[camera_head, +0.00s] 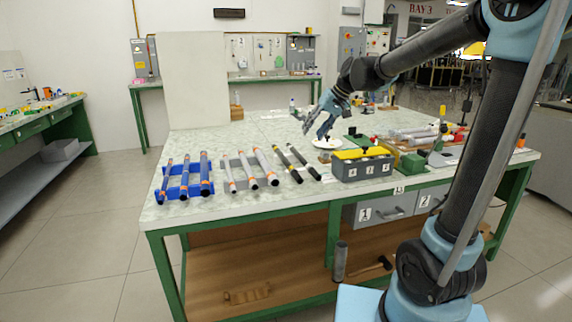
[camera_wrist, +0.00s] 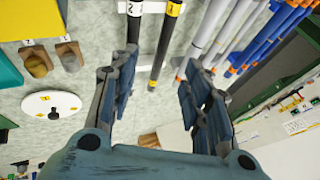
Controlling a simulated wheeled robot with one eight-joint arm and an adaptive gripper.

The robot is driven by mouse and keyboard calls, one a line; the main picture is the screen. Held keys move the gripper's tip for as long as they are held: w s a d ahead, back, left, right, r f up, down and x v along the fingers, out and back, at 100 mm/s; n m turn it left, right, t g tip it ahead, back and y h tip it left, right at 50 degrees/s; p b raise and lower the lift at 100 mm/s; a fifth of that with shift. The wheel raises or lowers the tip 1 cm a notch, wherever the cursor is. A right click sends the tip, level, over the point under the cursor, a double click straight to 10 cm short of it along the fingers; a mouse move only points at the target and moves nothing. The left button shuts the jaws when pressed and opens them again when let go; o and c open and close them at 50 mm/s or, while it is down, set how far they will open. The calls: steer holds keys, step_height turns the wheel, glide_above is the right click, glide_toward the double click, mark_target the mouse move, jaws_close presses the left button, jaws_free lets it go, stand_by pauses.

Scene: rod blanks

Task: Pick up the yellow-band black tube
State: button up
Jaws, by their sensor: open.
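Two black tubes lie side by side on the table, the left one (camera_head: 287,166) and the right one (camera_head: 304,162). In the wrist view one black tube (camera_wrist: 160,55) shows a yellow band near the top edge. My gripper (camera_head: 316,128) is open and empty above the table, behind the tubes. In the wrist view my gripper's spread fingers (camera_wrist: 156,85) are apart from the tubes, whose near ends show between and beyond the fingertips.
Grey tubes (camera_head: 249,170) and blue tubes (camera_head: 184,177) lie on racks to the left. A grey bin with yellow parts (camera_head: 362,168) stands right of the black tubes. A white disc with a black knob (camera_wrist: 50,104) lies near my gripper. A tall panel (camera_head: 193,80) stands behind.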

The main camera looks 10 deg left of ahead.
mark_target(285, 161)
steer(key=x, duration=1.2)
steer(key=a+x, duration=0.1)
steer(key=x, duration=0.5)
steer(key=shift+w+a+r, duration=0.1)
steer(key=shift+w+r, duration=0.25)
steer(key=shift+r, duration=0.05)
steer(key=c, duration=0.9)
